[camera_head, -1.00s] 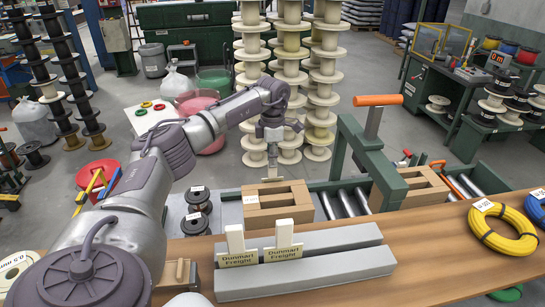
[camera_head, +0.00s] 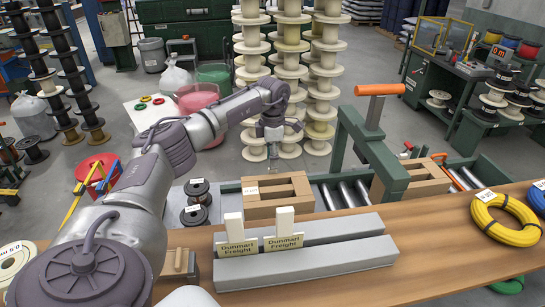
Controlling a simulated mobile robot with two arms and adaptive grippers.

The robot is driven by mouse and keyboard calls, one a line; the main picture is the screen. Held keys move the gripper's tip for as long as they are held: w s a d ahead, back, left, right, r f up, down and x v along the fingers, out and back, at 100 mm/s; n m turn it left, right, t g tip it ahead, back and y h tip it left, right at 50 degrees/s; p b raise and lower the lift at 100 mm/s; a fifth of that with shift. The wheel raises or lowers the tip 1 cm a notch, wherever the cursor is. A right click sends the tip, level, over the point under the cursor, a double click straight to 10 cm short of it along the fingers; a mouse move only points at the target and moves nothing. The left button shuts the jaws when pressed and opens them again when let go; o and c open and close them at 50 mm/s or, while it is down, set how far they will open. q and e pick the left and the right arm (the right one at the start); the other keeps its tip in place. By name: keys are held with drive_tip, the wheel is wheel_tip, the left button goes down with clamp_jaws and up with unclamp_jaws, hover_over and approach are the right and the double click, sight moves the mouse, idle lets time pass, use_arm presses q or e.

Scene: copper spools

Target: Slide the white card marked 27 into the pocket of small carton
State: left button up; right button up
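My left gripper (camera_head: 272,151) points down above and behind a brown carton (camera_head: 262,210) with openings in its top. The gripper is small and pale against the spools, so I cannot tell whether its fingers are open or hold a card. A small white label shows at the carton's upper left edge; its print is too small to read. Two upright white cards, a left one (camera_head: 234,226) and a right one (camera_head: 284,220), stand in a grey slotted block with "Dunmart Freight" labels. No number 27 is readable. My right gripper is not in view.
The grey block (camera_head: 330,273) lies on the wooden bench. A roller conveyor (camera_head: 345,194) runs behind, with a green frame (camera_head: 368,150) with an orange handle across it. Another brown carton (camera_head: 425,180) stands right of the frame. A yellow cable coil (camera_head: 507,232) lies at right.

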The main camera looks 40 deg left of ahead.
use_arm(q)
wheel_tip(320, 180, up, 12)
idle(0.6)
idle(0.5)
